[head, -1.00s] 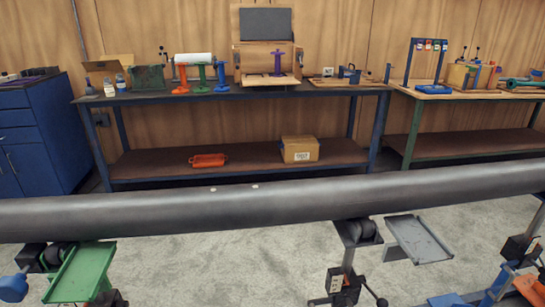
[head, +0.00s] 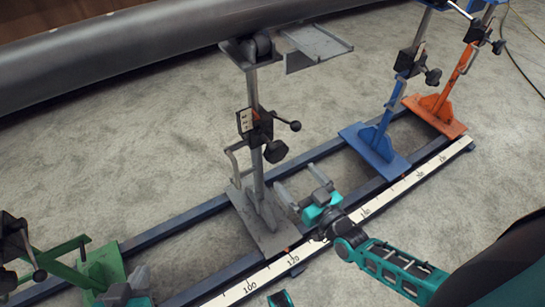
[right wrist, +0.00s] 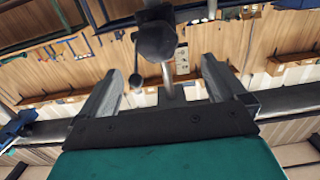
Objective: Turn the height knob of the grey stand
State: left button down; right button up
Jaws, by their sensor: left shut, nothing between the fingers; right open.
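The grey stand (head: 254,100) stands upright in the middle of the head view, with its foot plate (head: 262,228) on the rail frame. A black knob (head: 276,151) sits on its column, below a thin lever with a ball end (head: 295,126). The knob (right wrist: 156,38) looks large in the right wrist view, ahead of the fingers. My right gripper (head: 300,183) is open and empty, below and to the right of the knob, apart from it. Its fingers (right wrist: 160,88) frame the column in the wrist view. My left gripper (head: 139,276) is shut and empty at the lower left.
A green stand (head: 100,268) is near my left gripper. Blue (head: 375,142) and orange (head: 440,115) stands are at the right. A big grey pipe (head: 130,50) crosses above. A white scale (head: 330,232) runs along the rail. A grey tray (head: 318,46) juts out beside the grey stand's top.

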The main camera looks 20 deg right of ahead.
aim_at(279, 155)
jog(key=w+b, duration=0.1)
jog(key=w, duration=0.3)
jog(key=w+a+b, duration=0.1)
jog(key=w, duration=0.3)
jog(key=w+b, duration=0.1)
jog(key=w, duration=0.2)
jog(key=shift+w+a, duration=0.15)
jog(key=shift+w, duration=0.8)
jog(key=shift+c, duration=0.4)
jog(key=c, duration=0.9)
